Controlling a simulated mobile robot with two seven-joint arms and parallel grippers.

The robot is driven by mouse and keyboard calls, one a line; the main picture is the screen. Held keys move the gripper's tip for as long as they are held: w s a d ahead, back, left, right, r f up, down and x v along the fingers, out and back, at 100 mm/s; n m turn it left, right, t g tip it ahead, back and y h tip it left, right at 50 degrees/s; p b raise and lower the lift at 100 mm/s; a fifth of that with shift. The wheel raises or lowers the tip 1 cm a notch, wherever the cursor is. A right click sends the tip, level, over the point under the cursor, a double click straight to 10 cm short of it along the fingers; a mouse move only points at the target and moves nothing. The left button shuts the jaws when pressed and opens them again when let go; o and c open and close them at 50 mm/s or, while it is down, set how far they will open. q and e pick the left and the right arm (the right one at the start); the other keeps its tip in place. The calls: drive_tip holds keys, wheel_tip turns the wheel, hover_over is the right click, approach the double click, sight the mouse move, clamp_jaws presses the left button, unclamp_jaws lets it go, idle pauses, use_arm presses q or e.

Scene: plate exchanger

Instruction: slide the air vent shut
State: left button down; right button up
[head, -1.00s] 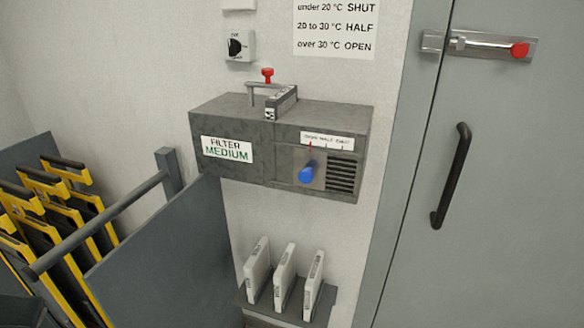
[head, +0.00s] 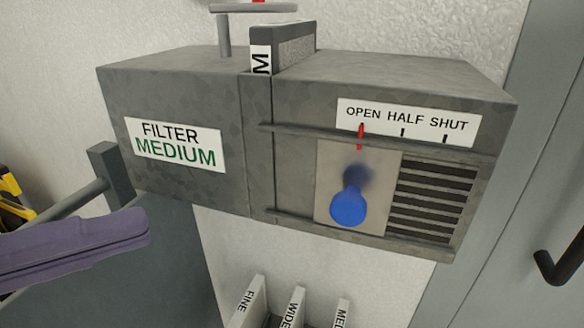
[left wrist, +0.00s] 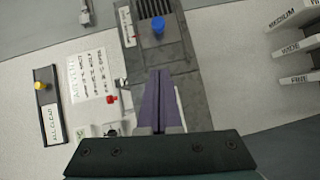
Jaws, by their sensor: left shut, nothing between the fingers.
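The air vent is a sliding plate (head: 330,185) on the front of a grey box (head: 190,95), with a blue knob (head: 347,207). Its red pointer (head: 361,136) is at the OPEN mark of the OPEN, HALF, SHUT label (head: 405,120). The plate stands left of the slotted grille (head: 432,200), which is uncovered. My left gripper (head: 146,222), with purple fingers, is left of the knob and apart from it. In the left wrist view its shut, empty fingers (left wrist: 160,72) point toward the box, and the blue knob (left wrist: 158,28) lies beyond the tips. My right gripper is not in view.
A FILTER MEDIUM label (head: 175,145) is on the box's left part, and a filter cartridge (head: 283,50) sticks out of its top. Several filters (head: 290,308) stand below. A grey door with a black handle (head: 562,262) is at right. A rail (head: 75,200) runs at left.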

sight(350, 203)
use_arm(q)
drive_tip(key=shift+s, duration=0.1)
drive_tip(key=p+x, duration=0.1)
drive_tip(key=x, duration=0.3)
drive_tip(key=s+d+p+x, duration=0.1)
drive_tip(key=x, duration=0.3)
drive_tip(key=s+p+x, duration=0.1)
drive_tip(key=x, duration=0.4)
drive_tip(key=shift+s+d+f+p, duration=0.15)
drive_tip(key=shift+d+f+p, duration=0.05)
drive_tip(key=shift+d+p, duration=0.1)
drive_tip(key=d, duration=0.2)
drive_tip(key=s+d, duration=0.1)
drive_tip(key=d, duration=0.1)
drive_tip(key=s+d, duration=0.1)
drive_tip(key=d, duration=0.1)
drive_tip(key=shift+s+d, duration=0.1)
drive_tip(key=shift+d, duration=0.1)
